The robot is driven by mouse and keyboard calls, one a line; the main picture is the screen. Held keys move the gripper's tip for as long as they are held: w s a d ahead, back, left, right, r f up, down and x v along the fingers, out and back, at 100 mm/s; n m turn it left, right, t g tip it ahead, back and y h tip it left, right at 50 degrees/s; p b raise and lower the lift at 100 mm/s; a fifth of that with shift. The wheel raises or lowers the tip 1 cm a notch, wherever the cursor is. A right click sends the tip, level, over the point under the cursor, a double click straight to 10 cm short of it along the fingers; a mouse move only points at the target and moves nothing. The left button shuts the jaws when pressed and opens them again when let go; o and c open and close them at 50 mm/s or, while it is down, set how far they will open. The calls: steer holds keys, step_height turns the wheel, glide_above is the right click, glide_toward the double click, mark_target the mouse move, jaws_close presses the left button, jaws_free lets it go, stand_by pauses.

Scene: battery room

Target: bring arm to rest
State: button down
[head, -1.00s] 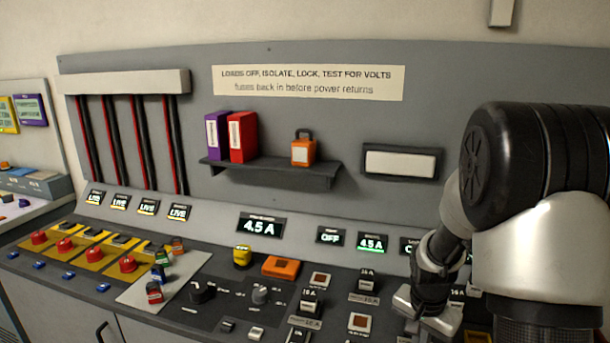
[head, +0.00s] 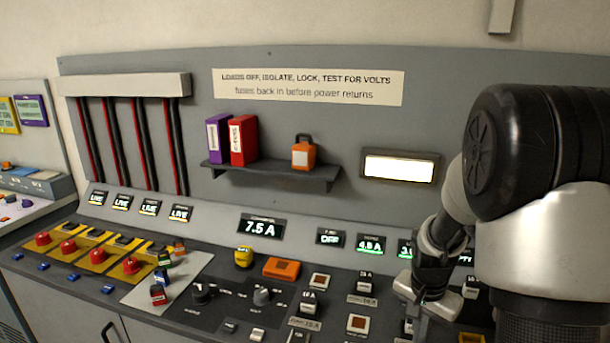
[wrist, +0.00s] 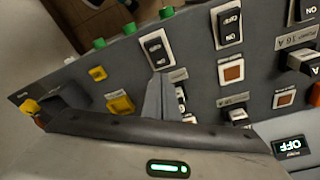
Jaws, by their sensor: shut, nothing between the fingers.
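My arm reaches in from the right in the head view, bent over the right end of the control desk. My gripper (head: 424,310) is low over the desk's fuse and switch rows, partly hidden by its own wrist. In the wrist view my gripper (wrist: 163,100) is shut and empty, its fingers together in front of a black rocker switch (wrist: 158,50) in a white frame. I cannot tell whether the fingertips touch the panel.
Fuse holders (head: 308,303) and square buttons (head: 320,281) crowd the desk near my gripper. An orange block (head: 281,268) and a yellow knob (head: 243,257) stand to its left. Behind, a shelf (head: 270,174) holds binders and an orange padlock. Air above the desk's middle is free.

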steer(key=shift+r, duration=0.6)
steer(key=s+a+r+n+t+p, duration=0.1)
steer(key=s+a+r+n+p, duration=0.15)
steer(key=r, duration=0.45)
steer(key=s+a+r+n+t+p, duration=0.1)
steer(key=s+a+r, duration=0.15)
steer(key=r, duration=0.55)
steer(key=s+a+r+n+t+p, duration=0.1)
steer(key=s+a+r+n, duration=0.1)
steer(key=s+r, duration=0.4)
steer(key=s+a+r+n+t+y+p, duration=0.1)
steer(key=s+a+r+n+p, duration=0.1)
steer(key=s+r, duration=0.4)
steer(key=shift+s+a+n, duration=0.75)
steer(key=shift+a+n, duration=0.1)
steer(key=shift+a, duration=0.3)
